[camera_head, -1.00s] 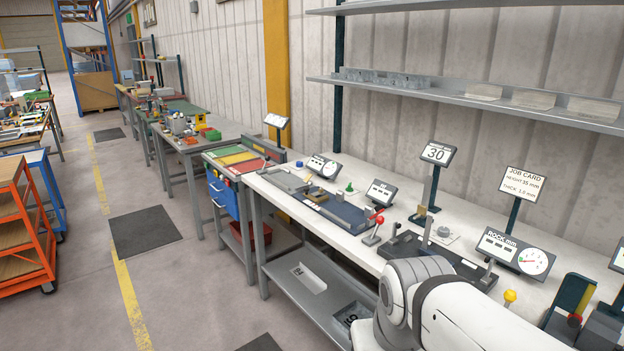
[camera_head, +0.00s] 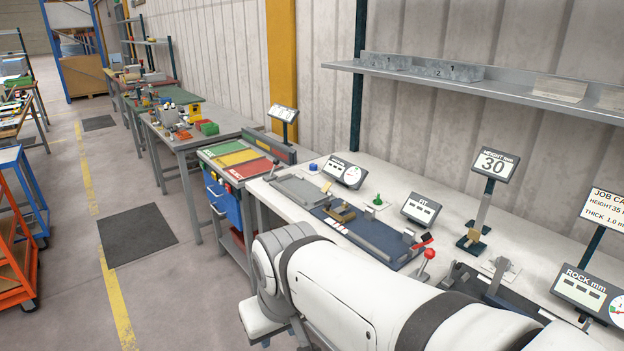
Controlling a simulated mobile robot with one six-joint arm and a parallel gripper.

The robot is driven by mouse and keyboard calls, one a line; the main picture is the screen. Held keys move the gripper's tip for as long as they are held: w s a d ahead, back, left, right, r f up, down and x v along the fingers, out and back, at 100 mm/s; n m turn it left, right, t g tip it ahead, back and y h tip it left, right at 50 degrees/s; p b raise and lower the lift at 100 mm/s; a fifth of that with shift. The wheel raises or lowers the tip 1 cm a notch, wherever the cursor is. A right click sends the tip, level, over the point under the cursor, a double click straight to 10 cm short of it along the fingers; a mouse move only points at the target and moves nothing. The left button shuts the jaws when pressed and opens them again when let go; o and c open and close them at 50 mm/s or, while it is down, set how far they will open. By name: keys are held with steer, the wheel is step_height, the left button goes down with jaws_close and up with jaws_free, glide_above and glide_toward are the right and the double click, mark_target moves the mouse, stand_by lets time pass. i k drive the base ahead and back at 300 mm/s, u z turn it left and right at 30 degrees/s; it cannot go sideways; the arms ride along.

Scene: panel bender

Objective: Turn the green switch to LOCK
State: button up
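The green switch (camera_head: 377,201) is a small green knob on a pale base on the white bench, between the FIT display (camera_head: 421,209) and the display with a round dial (camera_head: 345,172). Its labels and the way it points are too small to read. My white arm (camera_head: 350,290) crosses the lower part of the view, in front of the bench and apart from the switch. The fingers of my gripper do not show.
A blue bending fixture (camera_head: 372,236) lies in front of the switch, with a red-knobbed lever (camera_head: 429,254) at its right. A blue knob (camera_head: 313,167) sits further left. The HEIGHT display (camera_head: 495,163) stands on a post to the right. A shelf (camera_head: 480,85) hangs above.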

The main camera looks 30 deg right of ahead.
mark_target(377, 202)
steer(key=z, duration=0.4)
steer(key=i, duration=0.9)
steer(key=z, duration=0.65)
steer(key=k, duration=0.8)
steer(key=z, duration=0.2)
steer(key=i, duration=0.8)
steer(key=u, duration=0.05)
